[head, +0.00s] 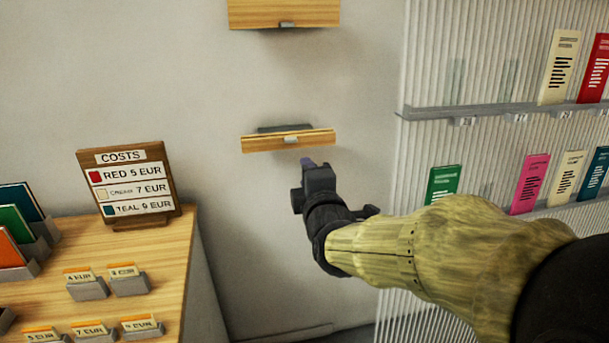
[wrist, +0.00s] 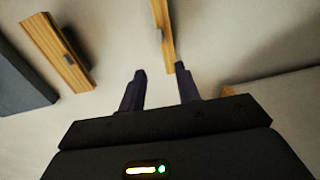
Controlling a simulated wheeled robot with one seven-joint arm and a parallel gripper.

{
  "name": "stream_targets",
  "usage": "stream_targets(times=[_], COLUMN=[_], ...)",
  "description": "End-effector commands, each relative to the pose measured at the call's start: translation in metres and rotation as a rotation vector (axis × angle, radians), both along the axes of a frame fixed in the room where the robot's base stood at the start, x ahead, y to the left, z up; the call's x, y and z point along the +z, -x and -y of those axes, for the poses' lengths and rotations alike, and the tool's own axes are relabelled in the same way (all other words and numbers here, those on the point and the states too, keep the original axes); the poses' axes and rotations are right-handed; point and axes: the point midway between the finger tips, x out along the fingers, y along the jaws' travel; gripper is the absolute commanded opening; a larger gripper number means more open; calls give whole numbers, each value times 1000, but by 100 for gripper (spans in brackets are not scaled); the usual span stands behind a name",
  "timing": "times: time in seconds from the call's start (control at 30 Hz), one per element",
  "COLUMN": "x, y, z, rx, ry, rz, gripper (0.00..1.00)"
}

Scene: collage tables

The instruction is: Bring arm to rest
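My gripper (head: 308,165) is raised in front of the white wall in the head view, just below a small wooden wall shelf (head: 290,142). My arm reaches in from the lower right. In the wrist view my gripper (wrist: 160,85) has its two dark fingers apart, with nothing between them. A wooden piece (wrist: 163,35) shows beyond the fingertips there. Whether the gripper touches the shelf cannot be told from these views.
A wooden table (head: 165,250) at the left bears a COSTS sign (head: 127,185) and small card holders (head: 88,288). A ribbed rack (head: 430,75) with coloured cards stands at the right. Another wooden shelf (head: 284,12) is higher on the wall.

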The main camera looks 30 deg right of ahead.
Motion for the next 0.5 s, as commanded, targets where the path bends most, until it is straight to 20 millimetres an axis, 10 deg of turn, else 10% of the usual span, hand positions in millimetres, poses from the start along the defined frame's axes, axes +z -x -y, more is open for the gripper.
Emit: stream_targets(times=[0.5], x=[-33], y=[-7], z=[-19], rx=[26], ry=[-189], rz=[-93], gripper=[33])
